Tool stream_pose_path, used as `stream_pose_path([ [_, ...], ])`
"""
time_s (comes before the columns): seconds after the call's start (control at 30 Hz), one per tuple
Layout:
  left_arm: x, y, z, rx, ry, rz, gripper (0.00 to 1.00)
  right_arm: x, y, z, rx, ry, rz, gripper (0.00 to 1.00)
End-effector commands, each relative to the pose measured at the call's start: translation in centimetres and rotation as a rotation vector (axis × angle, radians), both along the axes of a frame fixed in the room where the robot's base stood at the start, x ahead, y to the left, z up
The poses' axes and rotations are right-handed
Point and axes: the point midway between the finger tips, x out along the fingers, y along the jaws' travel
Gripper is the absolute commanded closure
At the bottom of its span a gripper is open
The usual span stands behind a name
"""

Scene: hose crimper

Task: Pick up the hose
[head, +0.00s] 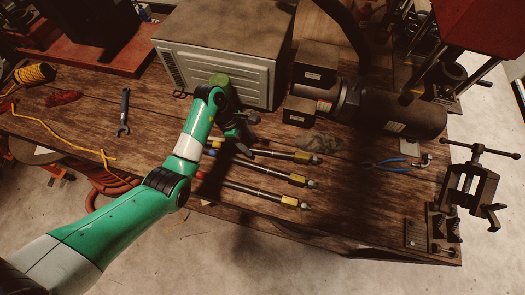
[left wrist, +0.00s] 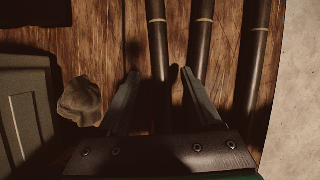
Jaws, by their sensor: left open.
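Three dark hoses lie roughly parallel on the wooden bench in the head view, with yellow bands near their right ends: a back one (head: 272,153), a middle one (head: 262,171) and a front one (head: 256,191). My left gripper (head: 245,146) is low over the left part of the back hose, partly hidden behind its own wrist. In the left wrist view its two fingers (left wrist: 160,73) are apart, with one hose (left wrist: 157,35) between them. A second hose (left wrist: 203,30) passes by the right finger; a third (left wrist: 257,45) lies farther right. I cannot tell whether the fingers touch any hose. My right gripper is not in view.
A grey metal box (head: 225,55) stands close behind the left gripper. A dark cylindrical machine (head: 390,110), a crumpled rag (head: 320,142), blue pliers (head: 387,164) and a vise (head: 470,190) are to the right. A wrench (head: 124,112) lies left. The bench's front edge is near the hoses.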

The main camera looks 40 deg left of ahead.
Motion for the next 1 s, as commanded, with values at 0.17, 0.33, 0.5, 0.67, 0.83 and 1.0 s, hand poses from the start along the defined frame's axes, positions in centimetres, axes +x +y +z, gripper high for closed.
stream_pose_path([
  [0.17, 0.4, -0.9, -3.0, 0.001, 0.001, -0.001, 0.34, 0.0, 0.0, -1.0, 0.000, 0.000, 0.000, 0.50],
  [0.33, 0.5, -1.1, -3.4, 0.001, 0.000, 0.000, 0.34, 0.0, 0.0, -1.0, 0.000, 0.000, 0.000, 0.50],
  [0.5, 0.5, -1.1, -3.4, 0.000, -0.001, 0.000, 0.45, 0.0, 0.0, -1.0, 0.000, 0.000, 0.000, 0.50],
  [0.67, 0.5, -1.1, -3.4, 0.000, -0.001, 0.000, 0.74, 0.0, 0.0, -1.0, 0.000, 0.000, 0.000, 0.50],
  [0.83, 0.5, -1.1, -3.3, 0.000, 0.000, 0.000, 1.00, 0.0, 0.0, -1.0, 0.000, 0.000, 0.000, 0.50],
  [1.0, 0.5, -1.1, -3.3, 0.000, 0.000, 0.000, 1.00, 0.0, 0.0, -1.0, 0.000, 0.000, 0.000, 0.50],
])
